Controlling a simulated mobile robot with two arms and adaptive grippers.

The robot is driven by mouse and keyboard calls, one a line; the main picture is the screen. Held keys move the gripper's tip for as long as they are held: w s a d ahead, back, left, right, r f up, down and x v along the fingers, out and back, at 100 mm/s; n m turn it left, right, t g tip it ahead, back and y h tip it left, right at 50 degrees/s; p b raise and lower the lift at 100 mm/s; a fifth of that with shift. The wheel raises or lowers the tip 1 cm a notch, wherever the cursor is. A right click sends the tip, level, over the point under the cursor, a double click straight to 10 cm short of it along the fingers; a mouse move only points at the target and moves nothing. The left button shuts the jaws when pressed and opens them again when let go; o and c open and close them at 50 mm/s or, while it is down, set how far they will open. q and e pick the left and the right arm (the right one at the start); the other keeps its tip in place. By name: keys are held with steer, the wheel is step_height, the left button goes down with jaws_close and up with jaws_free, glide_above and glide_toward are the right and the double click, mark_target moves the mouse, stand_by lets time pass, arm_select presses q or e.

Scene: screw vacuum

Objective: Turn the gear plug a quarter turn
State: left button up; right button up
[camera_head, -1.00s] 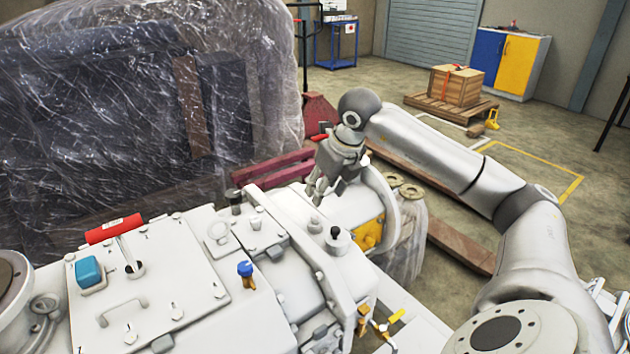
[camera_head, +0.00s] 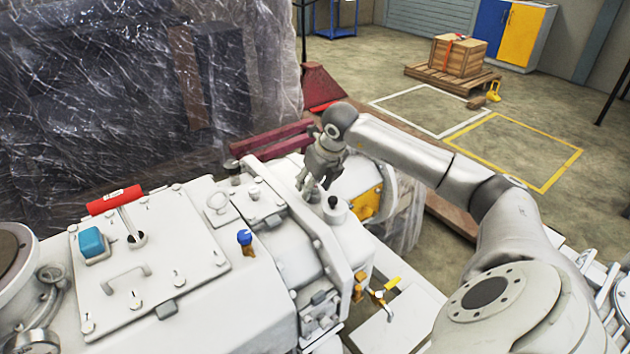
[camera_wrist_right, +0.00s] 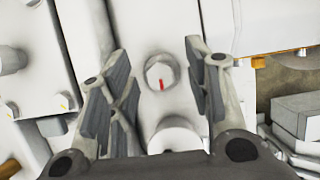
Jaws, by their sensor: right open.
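The gear plug (camera_wrist_right: 160,74) is a pale round plug with a faceted head and a red mark on its lower part. In the right wrist view it sits on the white machine housing between the spread fingers of my right gripper (camera_wrist_right: 156,62). The fingers are apart from it on both sides. In the head view my right gripper (camera_head: 311,187) points down over the machine (camera_head: 270,270), just left of a black-topped knob (camera_head: 334,206). I cannot make out the plug in that view. My left gripper is not in view.
A plastic-wrapped load (camera_head: 90,100) stands behind at left. A crate on a pallet (camera_head: 458,56) stands far back on mostly open floor.

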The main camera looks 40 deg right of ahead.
jaws_close()
steer(key=shift+n, duration=0.6)
steer(key=n+y, duration=0.2)
steer(key=n, duration=0.2)
steer(key=n+g+y, duration=0.1)
steer(key=n, duration=0.2)
steer(key=shift+f+n, duration=0.1)
steer(key=shift+n, duration=0.3)
steer(key=shift+s+a+f+n, duration=0.15)
steer(key=shift+n, duration=0.25)
steer(key=shift+c, duration=0.2)
jaws_free()
